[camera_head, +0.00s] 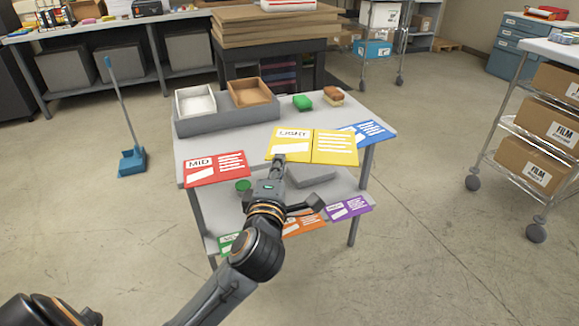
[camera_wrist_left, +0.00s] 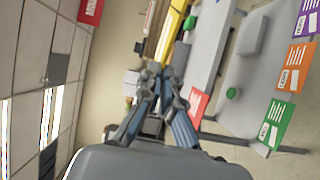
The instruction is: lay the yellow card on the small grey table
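The yellow card (camera_head: 335,147), marked LIGHT, is in the head view over the front part of the grey table (camera_head: 240,147). My left gripper (camera_head: 279,162) is at the card's near left edge. In the left wrist view the card (camera_wrist_left: 174,27) shows nearly edge-on as a yellow strip. The fingers of my left gripper (camera_wrist_left: 165,74) come together at its end, shut on it. The card looks held above the tabletop, between the red card (camera_head: 214,168) and the blue card (camera_head: 371,131). My right gripper is not in view.
The lower shelf bears orange (camera_head: 301,225) and purple (camera_head: 348,208) cards. A wire cart (camera_head: 516,160) stands at right.

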